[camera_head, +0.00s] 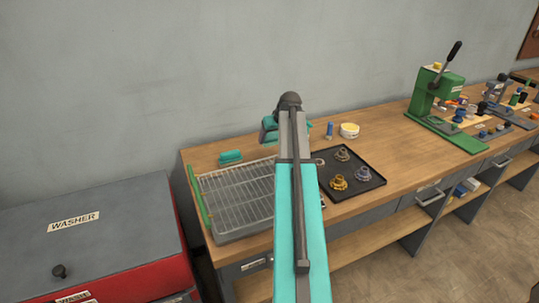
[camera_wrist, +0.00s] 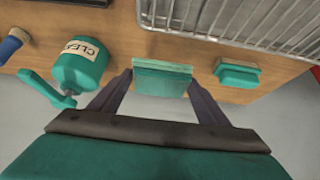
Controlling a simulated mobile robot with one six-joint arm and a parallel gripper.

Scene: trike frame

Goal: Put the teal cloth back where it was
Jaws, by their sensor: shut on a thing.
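The teal cloth (camera_wrist: 162,80) shows in the wrist view as a small folded block with a paler edge at the top. My gripper (camera_wrist: 160,76) has one dark finger on each side of it and is shut on it. The cloth appears over the wooden bench near its back edge. I cannot tell whether it touches the bench top. In the head view my teal arm reaches over the bench and hides the cloth and the fingertips.
A teal bottle (camera_wrist: 80,66) with a label stands to one side of my gripper, a teal brush-like block (camera_wrist: 237,75) to the other. A wire rack (camera_head: 240,200) and a black tray (camera_head: 372,182) with gear parts lie nearer. A white tub (camera_head: 349,131) stands behind the tray.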

